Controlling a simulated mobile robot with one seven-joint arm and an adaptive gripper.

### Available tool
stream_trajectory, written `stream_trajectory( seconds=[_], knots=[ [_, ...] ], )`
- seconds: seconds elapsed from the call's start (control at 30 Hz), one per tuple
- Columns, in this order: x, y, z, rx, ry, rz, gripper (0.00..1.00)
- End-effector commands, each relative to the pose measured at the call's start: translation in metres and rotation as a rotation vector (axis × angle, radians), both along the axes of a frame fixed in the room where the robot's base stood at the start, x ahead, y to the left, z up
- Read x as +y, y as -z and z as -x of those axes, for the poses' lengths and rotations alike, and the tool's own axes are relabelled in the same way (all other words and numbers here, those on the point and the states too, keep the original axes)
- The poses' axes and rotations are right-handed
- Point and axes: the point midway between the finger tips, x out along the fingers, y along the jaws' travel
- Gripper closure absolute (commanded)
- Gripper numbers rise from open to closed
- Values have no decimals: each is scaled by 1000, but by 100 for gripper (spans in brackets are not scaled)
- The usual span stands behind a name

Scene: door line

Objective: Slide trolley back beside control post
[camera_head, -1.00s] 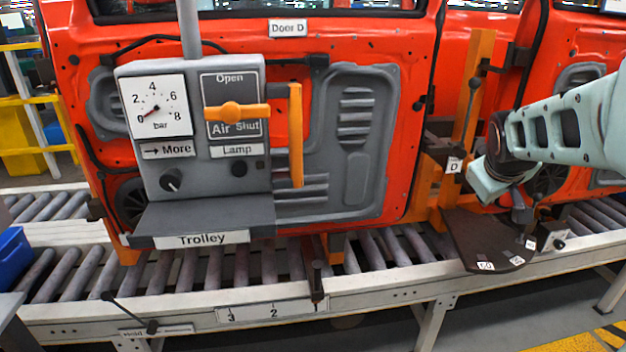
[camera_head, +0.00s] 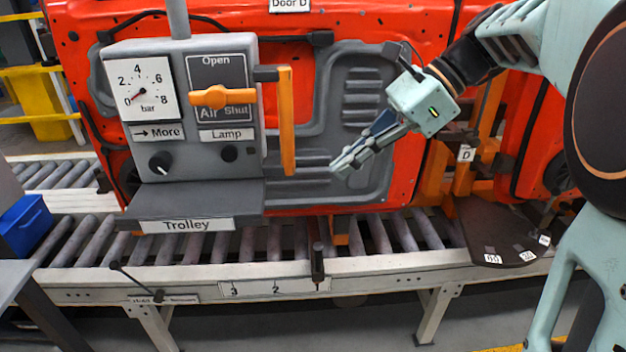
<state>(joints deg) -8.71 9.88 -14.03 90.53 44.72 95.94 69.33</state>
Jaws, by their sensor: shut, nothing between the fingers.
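The grey trolley (camera_head: 195,198) with its "Trolley" label stands in front of the red door at the left. Its grey panel carries a bar gauge (camera_head: 140,88), an orange Air lever (camera_head: 222,96) set crosswise, a knob and a Lamp button (camera_head: 228,154). An orange upright handle (camera_head: 287,120) sticks out on its right side. My gripper (camera_head: 338,168) is shut and empty, to the right of the handle and apart from it, in front of the door's grey inner panel. No part is labelled as a control post.
The roller conveyor (camera_head: 200,246) runs below, with a numbered scale (camera_head: 275,288) and a dark upright stop (camera_head: 317,264) on its front rail. A dark round plate (camera_head: 495,232) juts out at the right. A blue bin (camera_head: 25,224) stands at the left.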

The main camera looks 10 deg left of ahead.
Motion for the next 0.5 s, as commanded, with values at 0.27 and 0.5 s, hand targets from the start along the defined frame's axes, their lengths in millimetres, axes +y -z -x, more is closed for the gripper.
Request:
stream_trajectory(
  seconds=[0.27, 0.5],
  knots=[
    [33, 34, 10, 5, -4, 0, 100],
    [68, 70, 18, 3, -4, 2, 100]
  ],
)
